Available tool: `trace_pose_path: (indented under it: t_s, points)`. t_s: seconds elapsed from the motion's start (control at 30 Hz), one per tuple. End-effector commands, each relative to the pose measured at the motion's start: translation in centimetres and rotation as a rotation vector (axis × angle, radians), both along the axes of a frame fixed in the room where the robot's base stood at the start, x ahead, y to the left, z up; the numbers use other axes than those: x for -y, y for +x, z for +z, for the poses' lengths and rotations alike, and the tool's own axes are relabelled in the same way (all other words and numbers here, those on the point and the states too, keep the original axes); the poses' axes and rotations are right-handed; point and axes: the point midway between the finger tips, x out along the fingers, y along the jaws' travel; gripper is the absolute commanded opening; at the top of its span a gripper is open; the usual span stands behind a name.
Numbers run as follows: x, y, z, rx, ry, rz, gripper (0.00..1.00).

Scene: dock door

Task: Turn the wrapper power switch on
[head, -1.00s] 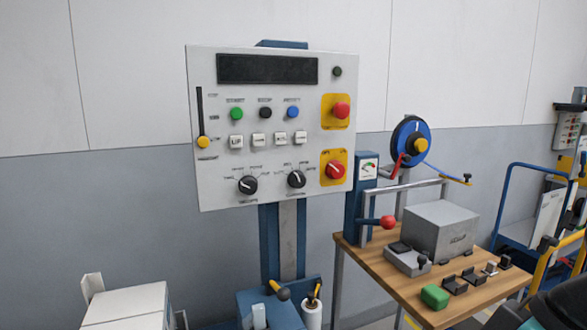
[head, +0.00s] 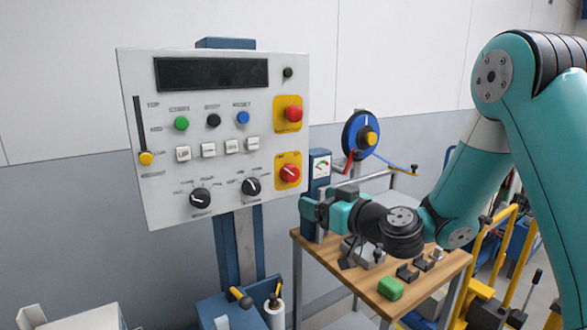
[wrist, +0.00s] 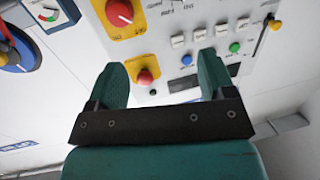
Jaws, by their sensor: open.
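The control panel (head: 225,100) stands upright on a blue post. On its lower right is a red rotary switch (head: 290,173) with a white pointer line on a yellow plate, likely the power switch; its labels are too small to read. The pointer lies slanted. In the wrist view this red rotary switch (wrist: 119,12) is at the top, left of centre, beyond my left-hand finger. My gripper (head: 306,206) is in front of the panel's lower right corner, below and right of the switch in the picture. In the wrist view my gripper (wrist: 161,70) has its fingers wide apart and empty.
A red mushroom button (head: 293,113) on its own yellow plate sits above the switch; it also shows between the fingers' left side (wrist: 145,77). Two black knobs (head: 251,187) are left of the switch. A gauge box (head: 320,165) and wooden bench (head: 445,285) stand at right.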

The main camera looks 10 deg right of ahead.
Motion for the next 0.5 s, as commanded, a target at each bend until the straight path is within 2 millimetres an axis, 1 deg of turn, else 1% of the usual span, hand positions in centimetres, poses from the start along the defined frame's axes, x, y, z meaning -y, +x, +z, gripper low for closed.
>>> trace_pose_path:
  t_s: [0.03, 0.1, 0.17, 0.27, 0.37, 0.5]
  points:
    - [1.7, 0.8, -0.3, 0.016, 0.003, -0.065, 0.76]
    - [3.2, 1.5, -0.6, 0.037, 0.001, -0.131, 0.76]
    - [4.0, 1.9, -0.7, 0.047, -0.001, -0.163, 0.76]
    - [4.2, 2.6, -0.5, 0.052, -0.002, -0.180, 0.76]
    - [3.7, 3.6, -0.3, 0.052, -0.003, -0.177, 0.76]
    - [2.9, 5.8, 0.0, 0.052, -0.004, -0.175, 0.76]
